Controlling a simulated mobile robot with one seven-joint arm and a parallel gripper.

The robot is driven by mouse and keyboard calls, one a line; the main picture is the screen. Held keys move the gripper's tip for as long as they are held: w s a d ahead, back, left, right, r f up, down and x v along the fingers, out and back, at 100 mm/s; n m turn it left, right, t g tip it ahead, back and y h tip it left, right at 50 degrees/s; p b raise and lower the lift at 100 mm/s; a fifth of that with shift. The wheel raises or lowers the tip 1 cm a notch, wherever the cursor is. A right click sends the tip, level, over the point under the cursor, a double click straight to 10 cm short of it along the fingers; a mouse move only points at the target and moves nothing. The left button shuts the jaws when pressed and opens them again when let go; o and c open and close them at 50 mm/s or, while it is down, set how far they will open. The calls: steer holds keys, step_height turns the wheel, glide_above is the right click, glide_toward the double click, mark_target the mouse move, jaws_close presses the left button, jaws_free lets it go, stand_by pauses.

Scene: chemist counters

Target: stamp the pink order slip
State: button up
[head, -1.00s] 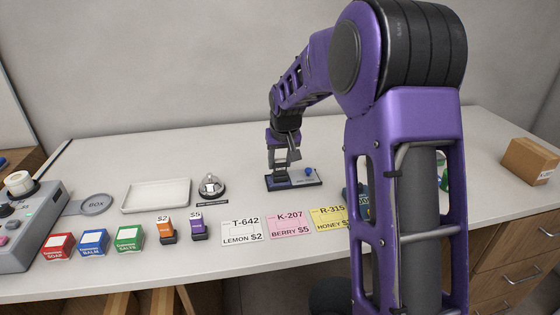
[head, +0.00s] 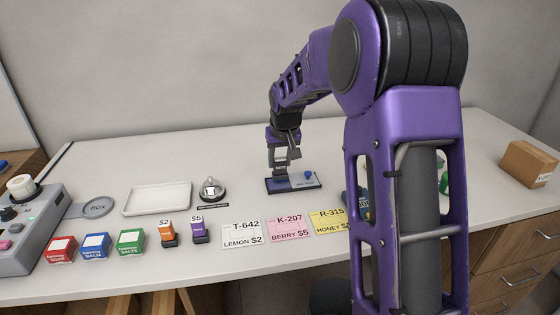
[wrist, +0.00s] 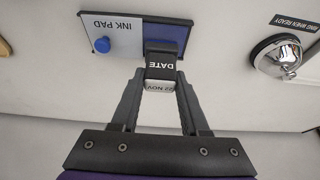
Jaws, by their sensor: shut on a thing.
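The pink order slip (head: 289,230), marked K-207 BERRY $5, lies flat near the counter's front edge, between the white and yellow slips. My gripper (wrist: 160,85) is shut on a dark date stamp (wrist: 162,66) with a DATE label and a pale date band. In the head view my gripper (head: 279,161) is at the near-left part of the ink pad (head: 307,182), behind the pink slip. The ink pad also shows in the wrist view (wrist: 122,36), with a blue inked area and a blue knob. Whether the stamp touches the pad is hard to tell.
The white slip (head: 242,234) and yellow slip (head: 327,222) flank the pink one. A bell (head: 212,188), white tray (head: 158,198) and small coloured boxes (head: 130,242) stand left. A cardboard box (head: 528,164) is far right. My arm hides part of the right counter.

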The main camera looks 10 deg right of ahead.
steer(key=shift+r+p, duration=1.7)
steer(key=shift+r, duration=1)
steer(key=s+a+p, duration=0.1)
steer(key=s+p, duration=0.1)
steer(key=s, duration=1.3)
steer(key=shift+s+a+f+b, duration=0.15)
steer(key=shift+f+b, duration=0.6)
steer(key=shift+f, duration=0.4)
steer(key=shift+s+d+f+b, duration=0.1)
steer(key=shift+s+f+b, duration=0.05)
steer(key=shift+f+b, duration=0.85)
steer(key=shift+s+a+f+b, duration=0.15)
steer(key=shift+f+b, duration=0.4)
steer(key=shift+f, duration=0.75)
steer(key=shift+s+f+b, duration=0.1)
steer(key=shift+f+b, duration=0.45)
steer(key=shift+f, duration=0.05)
steer(key=shift+r, duration=0.1)
step_height(320, 180, up, 7)
steer(key=p, duration=0.5)
